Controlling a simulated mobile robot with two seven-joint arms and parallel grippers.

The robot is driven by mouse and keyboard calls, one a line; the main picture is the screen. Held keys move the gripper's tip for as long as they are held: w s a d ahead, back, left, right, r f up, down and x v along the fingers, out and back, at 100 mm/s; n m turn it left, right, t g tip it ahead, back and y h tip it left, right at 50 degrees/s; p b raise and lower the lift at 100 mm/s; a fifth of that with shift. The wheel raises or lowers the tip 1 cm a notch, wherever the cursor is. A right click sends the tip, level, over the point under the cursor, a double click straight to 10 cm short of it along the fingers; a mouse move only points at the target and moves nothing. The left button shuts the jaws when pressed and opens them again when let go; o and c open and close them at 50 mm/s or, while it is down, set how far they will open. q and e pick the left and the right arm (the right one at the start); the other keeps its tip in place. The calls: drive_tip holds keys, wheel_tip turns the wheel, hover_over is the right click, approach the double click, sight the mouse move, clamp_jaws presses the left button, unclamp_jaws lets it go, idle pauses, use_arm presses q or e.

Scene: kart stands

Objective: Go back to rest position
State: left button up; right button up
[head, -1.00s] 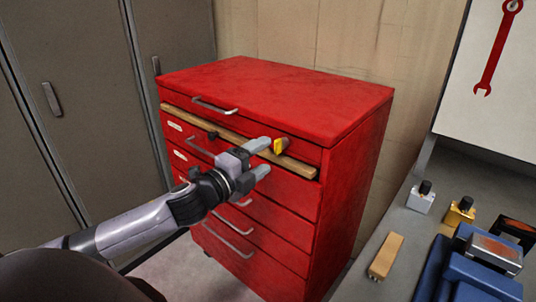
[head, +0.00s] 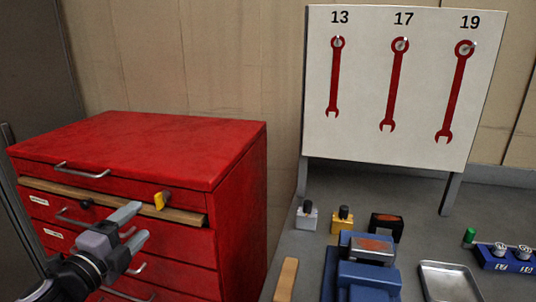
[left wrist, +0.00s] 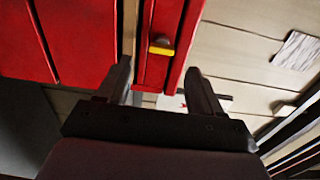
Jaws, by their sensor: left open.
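My left gripper (head: 133,227) is open and empty, in front of the upper drawers of the red cabinet (head: 238,190). Its fingers point towards a wooden strip (head: 185,215) along the cabinet front. A small yellow piece (head: 161,200) sits on this strip near its right end, just beyond the fingertips and apart from them. In the left wrist view the two fingers (left wrist: 160,85) stand wide apart, with the yellow piece (left wrist: 161,50) beyond the gap. My right gripper is not in view.
A white board (head: 400,85) with three red wrench shapes stands at the back of the grey bench (head: 440,225). On the bench are a blue vise (head: 365,280), a metal tray (head: 448,282), a wooden block (head: 286,280) and small fixtures. A grey locker stands left.

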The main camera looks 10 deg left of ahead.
use_arm(q)
drive_tip(key=s+d+f+n+g+p, duration=0.1)
drive_tip(key=s+d+f+n+g, duration=0.25)
drive_tip(key=f, duration=0.55)
drive_tip(key=s+d+f+n+g+p, duration=0.1)
drive_tip(key=s+d+f+n+p, duration=0.15)
drive_tip(key=s+f+n, duration=0.45)
drive_tip(key=s+d+f+n+g+h, duration=0.1)
drive_tip(key=s+d+f+n+g, duration=0.2)
drive_tip(key=s+d+f+n, duration=0.3)
wheel_tip(320, 180, down, 4)
drive_tip(key=s+d, duration=0.2)
drive_tip(key=shift+s+d+f+p, duration=0.15)
drive_tip(key=shift+s+d+p, duration=0.15)
drive_tip(key=shift+d, duration=0.1)
drive_tip(key=shift+w, duration=0.1)
